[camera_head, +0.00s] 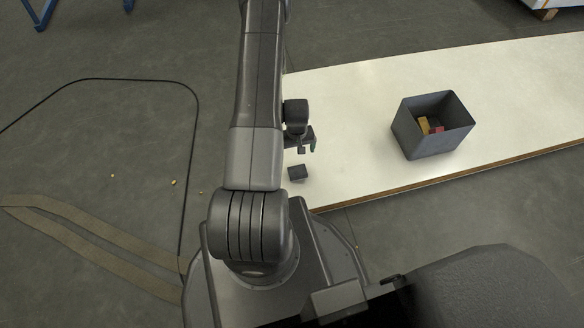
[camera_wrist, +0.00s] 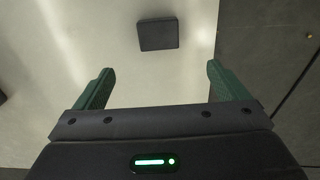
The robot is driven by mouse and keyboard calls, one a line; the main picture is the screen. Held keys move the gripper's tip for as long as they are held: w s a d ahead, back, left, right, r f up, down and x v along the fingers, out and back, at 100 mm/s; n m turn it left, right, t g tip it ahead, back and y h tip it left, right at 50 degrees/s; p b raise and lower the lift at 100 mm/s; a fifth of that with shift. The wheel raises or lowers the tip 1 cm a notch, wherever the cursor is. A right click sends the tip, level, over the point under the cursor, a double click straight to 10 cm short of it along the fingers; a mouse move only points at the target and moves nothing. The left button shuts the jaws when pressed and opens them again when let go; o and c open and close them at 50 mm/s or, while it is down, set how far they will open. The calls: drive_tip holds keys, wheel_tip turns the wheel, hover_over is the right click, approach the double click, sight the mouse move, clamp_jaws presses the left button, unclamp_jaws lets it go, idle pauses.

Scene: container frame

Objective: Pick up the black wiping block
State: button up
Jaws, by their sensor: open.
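The black wiping block (camera_head: 297,172) lies on the white table top near its left end, just in front of my arm's end in the head view. In the wrist view the block (camera_wrist: 158,34) is a dark, flat square ahead of the fingers, roughly centred between them and apart from both. My gripper (camera_head: 307,147) is above the table beside the block in the head view. In the wrist view its two green fingers (camera_wrist: 157,78) are spread wide with nothing between them. My gripper is open and empty.
A dark grey open bin (camera_head: 428,148) stands on the white table (camera_head: 350,100) to the right, with yellow and red pieces inside. The table between block and bin is clear. A black cable (camera_head: 140,81) and a tan strap (camera_head: 90,230) lie on the floor at left.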

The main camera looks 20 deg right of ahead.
sight(297, 171)
wheel_tip(297, 171, down, 10)
drive_tip(key=b, duration=0.2)
drive_tip(key=shift+w+f+b, duration=0.15)
drive_tip(key=shift+f+b, duration=0.05)
drive_tip(key=shift+b, duration=0.15)
drive_tip(key=f, duration=0.1)
drive_tip(key=f+b, duration=0.1)
drive_tip(key=f, duration=0.1)
drive_tip(key=f+b, duration=0.1)
drive_tip(key=f, duration=0.1)
drive_tip(key=shift+s+d+f, duration=0.1)
drive_tip(key=shift+s, duration=0.15)
drive_tip(key=c, duration=1.2)
wheel_tip(297, 171, up, 10)
drive_tip(key=p, duration=0.3)
